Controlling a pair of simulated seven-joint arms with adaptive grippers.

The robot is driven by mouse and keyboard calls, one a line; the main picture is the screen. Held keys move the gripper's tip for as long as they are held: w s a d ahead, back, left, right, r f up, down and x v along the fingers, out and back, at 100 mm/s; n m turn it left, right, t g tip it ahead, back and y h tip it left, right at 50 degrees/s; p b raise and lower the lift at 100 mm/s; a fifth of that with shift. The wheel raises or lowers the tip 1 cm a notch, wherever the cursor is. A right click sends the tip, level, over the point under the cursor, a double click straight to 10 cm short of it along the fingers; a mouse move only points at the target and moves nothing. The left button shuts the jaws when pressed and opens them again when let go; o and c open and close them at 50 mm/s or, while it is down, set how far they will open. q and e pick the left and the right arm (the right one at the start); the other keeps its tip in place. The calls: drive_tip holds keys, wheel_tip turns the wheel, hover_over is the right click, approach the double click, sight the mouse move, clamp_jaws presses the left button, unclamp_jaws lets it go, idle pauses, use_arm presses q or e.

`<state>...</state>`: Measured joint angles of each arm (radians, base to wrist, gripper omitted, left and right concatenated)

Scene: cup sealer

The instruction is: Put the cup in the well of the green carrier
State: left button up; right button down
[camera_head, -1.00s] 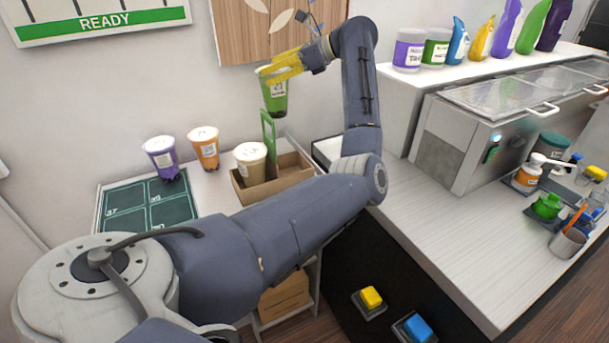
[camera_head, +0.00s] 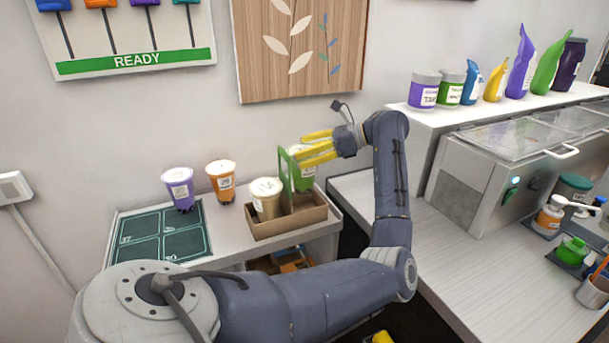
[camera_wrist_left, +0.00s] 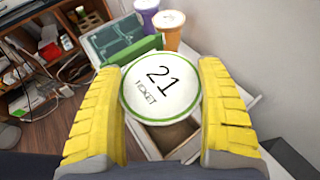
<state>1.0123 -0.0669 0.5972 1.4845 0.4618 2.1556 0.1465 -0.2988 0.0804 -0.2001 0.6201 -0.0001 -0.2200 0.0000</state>
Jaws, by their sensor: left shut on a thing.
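My left gripper (camera_head: 318,148), with yellow fingers, is shut on a green cup (camera_head: 306,178) with a white lid. In the left wrist view the lid (camera_wrist_left: 160,92) reads "21 TICKET" and sits between both fingers. The cardboard carrier (camera_head: 292,222) with a green handle (camera_head: 286,172) stands on the white counter. A tan cup (camera_head: 266,205) is in its left well. The held cup is upright at the right well, beside the handle. I cannot tell whether its base is below the rim. The empty well floor (camera_wrist_left: 168,135) shows partly past the lid. My right gripper is not in view.
A purple cup (camera_head: 180,190) and an orange cup (camera_head: 222,182) stand left of the carrier, near a dark green numbered mat (camera_head: 160,235). A grey machine (camera_head: 490,180) and a shelf of bottles are at the right. A wooden panel hangs on the wall behind.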

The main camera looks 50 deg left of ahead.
sight(306, 177)
use_arm(q)
drive_tip(key=shift+f, duration=4.35)
drive_tip(key=o, duration=1.6)
drive_tip(key=shift+w+d+r, duration=0.2)
drive_tip(key=v, duration=1.1)
drive_tip(key=shift+d, duration=0.2)
drive_tip(key=shift+w+r, duration=0.1)
